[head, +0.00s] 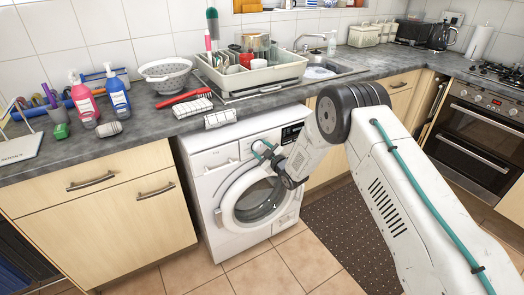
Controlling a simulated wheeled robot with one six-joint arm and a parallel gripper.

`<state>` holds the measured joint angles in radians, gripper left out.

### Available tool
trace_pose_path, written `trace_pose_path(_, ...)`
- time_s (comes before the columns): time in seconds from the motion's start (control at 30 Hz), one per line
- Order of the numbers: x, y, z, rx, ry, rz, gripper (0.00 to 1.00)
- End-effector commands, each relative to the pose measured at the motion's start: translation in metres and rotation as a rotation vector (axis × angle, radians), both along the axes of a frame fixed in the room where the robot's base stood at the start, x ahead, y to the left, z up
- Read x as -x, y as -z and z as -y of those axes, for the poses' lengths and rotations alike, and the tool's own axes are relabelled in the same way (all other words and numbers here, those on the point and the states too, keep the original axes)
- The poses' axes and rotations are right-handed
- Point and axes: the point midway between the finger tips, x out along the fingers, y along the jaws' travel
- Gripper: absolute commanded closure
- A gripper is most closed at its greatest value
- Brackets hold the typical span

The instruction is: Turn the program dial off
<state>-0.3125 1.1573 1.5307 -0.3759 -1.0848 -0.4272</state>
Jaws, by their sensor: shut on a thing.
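The white washing machine (209,190) stands under the worktop with its round door (258,200) closed. Its control panel runs along the top front, with a dark display (291,134) at the right. My gripper (258,148) reaches from the right to the middle of this panel, left of the display.
The worktop carries a colander (166,76), a dish rack (274,75) and spray bottles (118,95). A dark mat (352,240) lies on the floor at the right. Tiled floor in front is clear.

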Motion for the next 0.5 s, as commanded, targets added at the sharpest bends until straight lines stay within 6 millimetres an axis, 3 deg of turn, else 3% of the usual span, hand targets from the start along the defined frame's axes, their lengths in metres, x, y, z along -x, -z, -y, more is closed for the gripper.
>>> trace_pose_path(0.23,0.0008,0.0003,-0.0009,0.0,-0.002,0.0,0.75)
trace_pose_path(0.27,0.0008,0.0003,-0.0009,0.0,-0.002,0.0,0.5)
trace_pose_path(0.33,0.0007,0.0004,-0.0008,0.0,-0.002,0.0,0.31)
trace_pose_path(0.5,0.0004,0.0002,-0.0005,-0.001,-0.001,-0.001,0.31)
